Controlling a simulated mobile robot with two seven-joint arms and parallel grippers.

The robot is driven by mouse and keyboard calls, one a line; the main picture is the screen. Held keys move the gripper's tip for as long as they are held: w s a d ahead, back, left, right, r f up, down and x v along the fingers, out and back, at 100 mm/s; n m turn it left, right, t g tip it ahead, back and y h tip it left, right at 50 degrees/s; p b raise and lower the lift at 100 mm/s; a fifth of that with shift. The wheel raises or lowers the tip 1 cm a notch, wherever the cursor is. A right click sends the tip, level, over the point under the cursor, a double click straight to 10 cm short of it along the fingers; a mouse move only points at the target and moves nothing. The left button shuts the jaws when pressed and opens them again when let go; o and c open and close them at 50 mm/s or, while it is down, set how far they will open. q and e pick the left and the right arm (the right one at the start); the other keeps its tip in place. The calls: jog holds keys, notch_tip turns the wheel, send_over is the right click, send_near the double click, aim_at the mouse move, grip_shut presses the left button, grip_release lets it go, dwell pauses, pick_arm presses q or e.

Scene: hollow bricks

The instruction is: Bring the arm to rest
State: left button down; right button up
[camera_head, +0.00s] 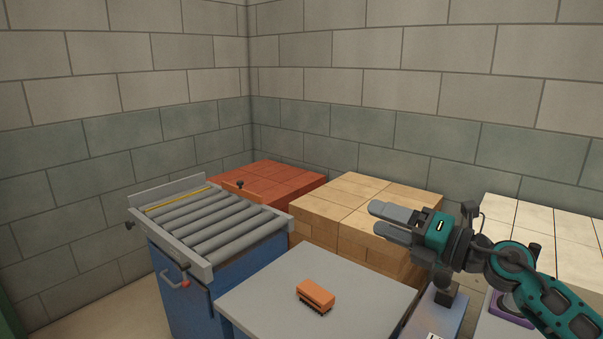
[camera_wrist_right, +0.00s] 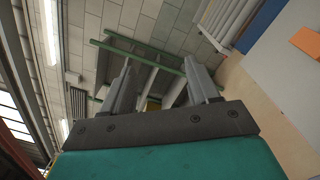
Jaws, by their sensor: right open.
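My right gripper (camera_head: 382,218) is open and empty in the head view. It is raised in front of the tan brick stack, with its fingers pointing left. Its teal and dark arm comes in from the lower right. In the right wrist view, the two grey fingers (camera_wrist_right: 165,90) stand apart with nothing between them. An orange brick (camera_head: 316,296) lies on the grey table top (camera_head: 270,292), apart from the gripper. An orange piece also shows at the right edge of the wrist view (camera_wrist_right: 308,42). My left gripper is not in view.
A roller conveyor (camera_head: 215,222) on a blue base stands at left. Behind it are red bricks (camera_head: 268,180), then tan bricks (camera_head: 350,195) in the middle and pale bricks (camera_head: 530,220) at right. A block wall (camera_head: 340,80) closes the back. Most of the table top is clear.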

jog(key=s+d+f+m+t+h, duration=0.1)
jog(key=s+d+f+m+h, duration=0.45)
jog(key=m, duration=0.85)
jog(key=s+d+f+m+t+h, duration=0.25)
jog(key=s+f+m+h, duration=0.35)
jog(key=f+m+h, duration=0.6)
jog(key=s+a+f+m+g+y, duration=0.1)
jog(key=s+f+m+g, duration=0.2)
jog(key=s, duration=0.4)
jog(key=s+a+f+m+g+y, duration=0.1)
jog(key=s+f+g+y, duration=0.15)
jog(key=s+g, duration=0.4)
jog(key=s+a+f+m+g+y, duration=0.15)
jog(key=s+f, duration=0.25)
jog(key=s, duration=0.5)
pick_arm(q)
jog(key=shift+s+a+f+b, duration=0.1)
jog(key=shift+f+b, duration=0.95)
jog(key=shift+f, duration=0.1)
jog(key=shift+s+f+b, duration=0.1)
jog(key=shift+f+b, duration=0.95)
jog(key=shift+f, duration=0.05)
pick_arm(e)
jog(key=w+a+f+t, duration=0.2)
jog(key=w+f+t, duration=0.4)
jog(key=f, duration=0.6)
jog(key=shift+w+a+f+y, duration=0.2)
jog(key=shift+w+y, duration=0.15)
jog(key=shift+w, duration=0.65)
